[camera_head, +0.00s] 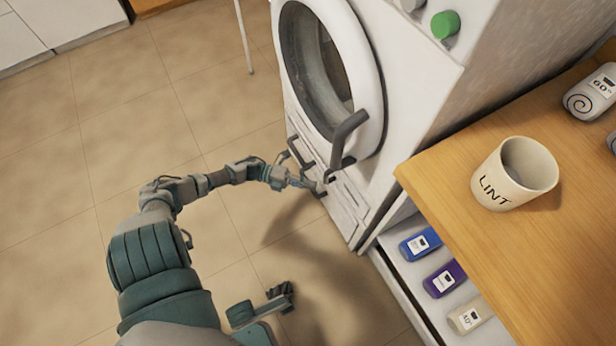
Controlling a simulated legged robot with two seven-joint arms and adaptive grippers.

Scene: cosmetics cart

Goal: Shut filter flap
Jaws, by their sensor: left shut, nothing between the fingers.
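A white washing machine (415,100) stands at top centre, with its round door (372,75) and a grey door handle (347,135). Low on its front, under the door, is the small white filter flap area (345,208), with grooved panels and dark gaps. I cannot tell how far the flap stands open, because my left gripper partly covers it. My left gripper (318,187) is shut and empty, its tips close against this panel; contact is unclear.
A wooden counter (440,185) at right holds a white LINT cup (512,175) and a white bottle (592,92). Below it, blue (420,244), purple (445,279) and cream (470,315) bottles lie on a white shelf. The tiled floor (130,110) at left is clear.

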